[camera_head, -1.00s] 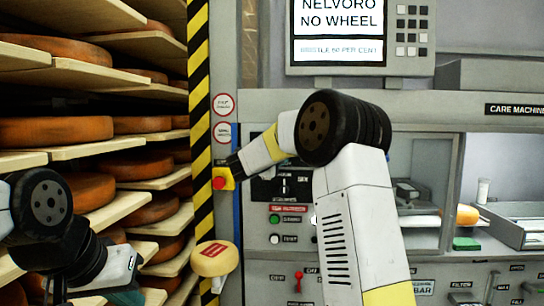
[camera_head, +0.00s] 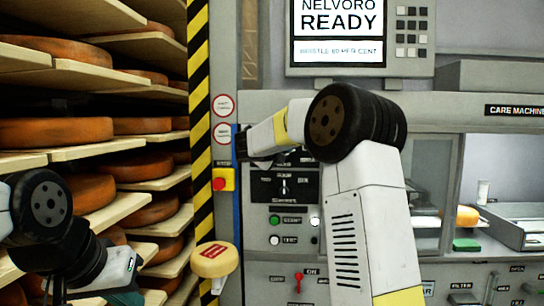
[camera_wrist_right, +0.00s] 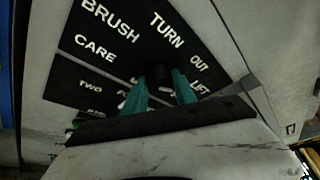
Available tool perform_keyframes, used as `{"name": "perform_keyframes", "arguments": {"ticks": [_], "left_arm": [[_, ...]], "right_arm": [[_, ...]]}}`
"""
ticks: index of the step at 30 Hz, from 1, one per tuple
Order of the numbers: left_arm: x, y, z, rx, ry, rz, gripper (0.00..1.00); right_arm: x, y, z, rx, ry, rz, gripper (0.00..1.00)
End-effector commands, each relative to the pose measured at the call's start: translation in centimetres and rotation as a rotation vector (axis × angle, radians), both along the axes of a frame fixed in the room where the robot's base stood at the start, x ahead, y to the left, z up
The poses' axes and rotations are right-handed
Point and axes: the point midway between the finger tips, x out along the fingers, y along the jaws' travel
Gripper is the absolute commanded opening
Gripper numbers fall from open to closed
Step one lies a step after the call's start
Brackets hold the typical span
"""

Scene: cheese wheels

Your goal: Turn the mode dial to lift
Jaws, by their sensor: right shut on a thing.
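The mode dial (camera_wrist_right: 160,75) is a dark knob in the right wrist view, on a black plate (camera_wrist_right: 110,50) lettered BRUSH, TURN OUT, CARE and LIFT. The two teal fingers of my right gripper (camera_wrist_right: 160,90) are shut on the knob, one on each side. LIFT is lettered to the right of the fingers. The knob's pointer is hidden, so I cannot tell its setting. In the head view my right gripper (camera_head: 248,150) is at the panel, and its arm covers the dial. My left gripper is at the lower left, only partly in view, with its jaws unclear.
A second black plate with a selector (camera_head: 285,187) lies below the dial. A red stop button (camera_head: 220,182) is to the left. The screen (camera_head: 338,30) reads NELVORO READY. A cheese wheel (camera_head: 215,260) is at lower left of the panel; shelves of wheels stand left.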

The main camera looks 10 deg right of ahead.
Motion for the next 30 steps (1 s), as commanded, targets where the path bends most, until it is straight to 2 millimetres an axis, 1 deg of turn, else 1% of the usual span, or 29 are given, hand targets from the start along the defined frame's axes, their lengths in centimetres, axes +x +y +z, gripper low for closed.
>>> {"name": "perform_keyframes", "arguments": {"ticks": [11,12,14,15,25,28,30], "left_arm": [[0.0,0.0,0.0,0.000,0.000,0.000,0.00],[0.0,0.0,0.0,0.000,0.000,0.000,0.00],[0.0,0.0,0.0,0.000,0.000,0.000,0.00],[0.0,0.0,0.0,0.000,0.000,0.000,0.00],[0.0,0.0,0.0,0.000,0.000,0.000,0.00],[0.0,0.0,0.0,0.000,0.000,0.000,0.00],[0.0,0.0,0.0,0.000,0.000,0.000,0.00]], "right_arm": [[0.0,0.0,-0.2,0.005,0.004,-0.002,0.00],[0.0,-0.1,-0.2,0.005,0.004,-0.002,0.38],[0.0,-0.1,-0.2,0.003,0.003,-0.001,0.50],[0.0,0.0,-0.2,0.003,0.003,-0.001,0.54],[-0.2,0.2,0.0,0.003,0.001,0.000,0.54],[-1.1,0.8,0.2,0.003,0.000,0.002,0.54],[-2.0,1.5,0.5,0.003,0.000,0.002,0.54]]}}
